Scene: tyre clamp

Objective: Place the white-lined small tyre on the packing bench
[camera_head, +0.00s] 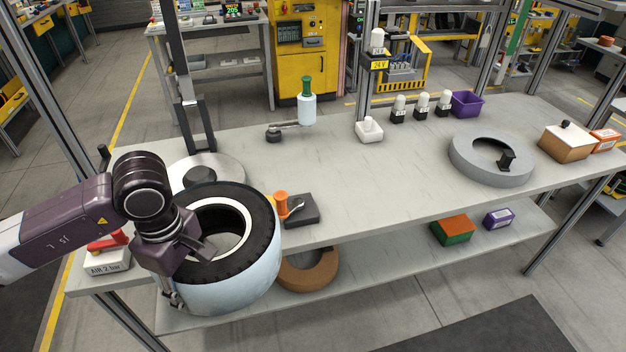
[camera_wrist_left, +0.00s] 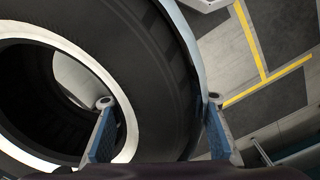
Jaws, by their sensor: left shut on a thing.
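The small tyre (camera_head: 258,262) has a black sidewall, a white inner ring and a pale outer surface. It is at the front left edge of the grey-topped bench (camera_head: 400,195) and overlaps the edge in the head view. Whether it touches the bench, I cannot tell. My left gripper (camera_head: 188,272) is shut on the tyre's left wall. In the left wrist view, the gripper (camera_wrist_left: 159,102) has one finger inside the tyre's opening and one outside; the tyre (camera_wrist_left: 150,65) fills the space between. My right gripper is not in view.
A pale round plate with a post (camera_head: 230,170) stands behind the tyre. An orange-handled tool on a black block (camera_head: 303,209) lies right of it. A grey ring (camera_head: 480,172) lies at the right. A brown ring (camera_head: 310,272) is on the lower shelf. The bench's middle is clear.

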